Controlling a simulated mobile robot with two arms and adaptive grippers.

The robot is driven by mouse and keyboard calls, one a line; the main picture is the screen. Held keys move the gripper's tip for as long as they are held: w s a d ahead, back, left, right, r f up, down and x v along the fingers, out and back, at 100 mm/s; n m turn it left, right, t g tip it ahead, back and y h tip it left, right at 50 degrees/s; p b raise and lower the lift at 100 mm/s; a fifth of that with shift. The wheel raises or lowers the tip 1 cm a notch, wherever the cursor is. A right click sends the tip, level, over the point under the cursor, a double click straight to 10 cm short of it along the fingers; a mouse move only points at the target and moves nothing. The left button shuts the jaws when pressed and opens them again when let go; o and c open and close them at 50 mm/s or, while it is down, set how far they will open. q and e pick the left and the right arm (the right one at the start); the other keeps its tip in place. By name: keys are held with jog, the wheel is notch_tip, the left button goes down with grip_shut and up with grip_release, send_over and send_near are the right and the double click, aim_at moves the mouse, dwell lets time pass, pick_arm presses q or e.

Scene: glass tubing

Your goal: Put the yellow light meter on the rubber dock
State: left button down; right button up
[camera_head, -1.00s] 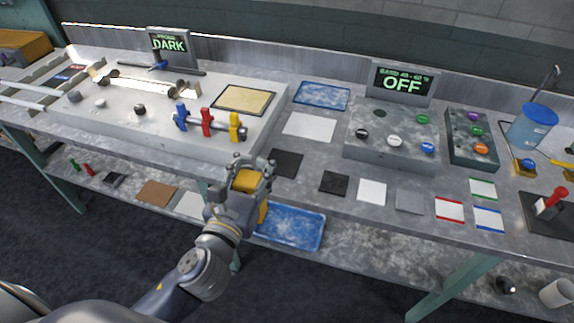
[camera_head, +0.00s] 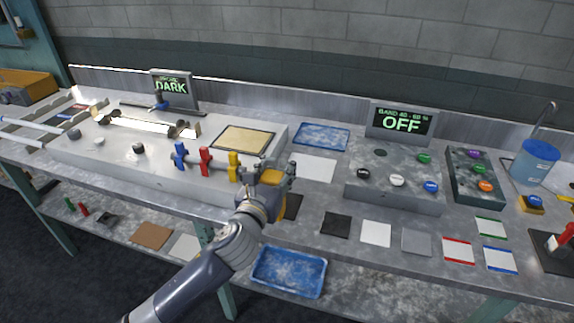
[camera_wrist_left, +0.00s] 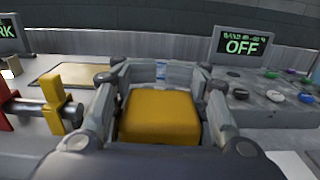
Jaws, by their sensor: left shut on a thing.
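The yellow light meter (camera_head: 271,178) is a small rounded block held in my left gripper (camera_head: 274,171). In the left wrist view the yellow meter (camera_wrist_left: 160,117) sits between the two fingers, which are shut on it. The gripper is over the front part of the bench, right of the yellow valve handle. A dark square pad (camera_head: 293,206) lies beside and partly behind the gripper, and a second black square (camera_head: 335,224) lies to its right. I cannot tell by look which is the rubber dock. My right gripper is not in view.
A panel with red, blue and yellow handles (camera_head: 205,161) stands close left of the gripper. A grey button box (camera_head: 395,190) is to the right. White, grey and coloured-edge squares (camera_head: 376,233) line the front. A blue tray (camera_head: 289,272) is on the lower shelf.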

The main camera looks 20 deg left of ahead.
pick_arm(q)
jog(key=w+f, duration=0.4)
jog(key=w, duration=0.5)
jog(key=shift+w+f, duration=0.15)
jog(key=shift+f, duration=0.05)
jog(key=shift+a+f, duration=0.1)
jog(key=shift+f, duration=0.05)
jog(key=c, duration=0.9)
grip_release()
jog(key=shift+c, duration=0.2)
jog(key=s, duration=1.2)
jog(key=shift+a+b, duration=0.2)
jog(key=shift+b, duration=0.1)
